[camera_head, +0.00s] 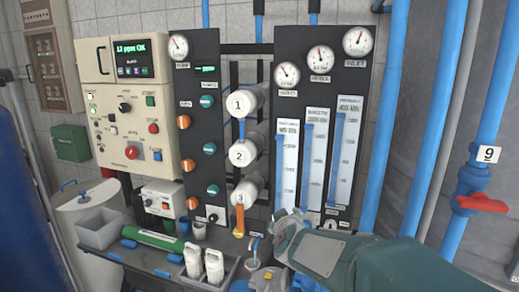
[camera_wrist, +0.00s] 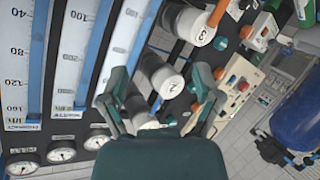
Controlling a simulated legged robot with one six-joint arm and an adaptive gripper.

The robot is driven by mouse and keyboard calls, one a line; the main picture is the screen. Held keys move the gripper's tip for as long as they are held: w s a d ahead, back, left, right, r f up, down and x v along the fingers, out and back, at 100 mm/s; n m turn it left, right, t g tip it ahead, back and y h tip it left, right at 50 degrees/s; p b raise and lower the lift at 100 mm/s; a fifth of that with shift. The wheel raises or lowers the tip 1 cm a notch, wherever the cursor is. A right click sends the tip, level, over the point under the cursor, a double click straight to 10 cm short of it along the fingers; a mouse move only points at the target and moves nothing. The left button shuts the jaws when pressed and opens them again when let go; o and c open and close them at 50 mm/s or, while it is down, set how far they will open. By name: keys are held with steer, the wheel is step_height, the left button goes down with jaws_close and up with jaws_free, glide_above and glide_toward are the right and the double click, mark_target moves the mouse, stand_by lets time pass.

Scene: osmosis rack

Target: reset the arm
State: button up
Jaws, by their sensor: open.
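My arm (camera_head: 375,262), dark green and grey, reaches in from the lower right in the head view. Its gripper end is low in front of the osmosis rack, beside the flow meters' lower ends. In the wrist view my gripper (camera_wrist: 160,88) has its two green fingers spread apart, with nothing held between them. Behind the fingers are white cylinders, one marked 3 (camera_wrist: 195,28); the picture is turned over. In the head view the cylinders marked 1 (camera_head: 239,101), 2 (camera_head: 242,152) and 3 (camera_head: 245,192) stand stacked on the rack.
Blue-scaled flow meters (camera_head: 345,150) and round gauges (camera_head: 320,58) are near my arm. A bench below holds a tray with white bottles (camera_head: 214,266), a grey bin (camera_head: 99,229) and a green cylinder (camera_head: 152,240). A red valve handle (camera_head: 482,203) sticks out at right.

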steer(key=s+d+f+m+g, duration=0.1)
steer(key=s+d+m+g, duration=0.2)
steer(key=s, duration=1.3)
steer(key=s+d+f+m+g, duration=0.2)
steer(key=s+d+g, duration=0.3)
steer(key=s, duration=1)
steer(key=shift+s+d+m, duration=0.4)
steer(key=shift+d+m, duration=0.25)
steer(key=shift+m, duration=0.05)
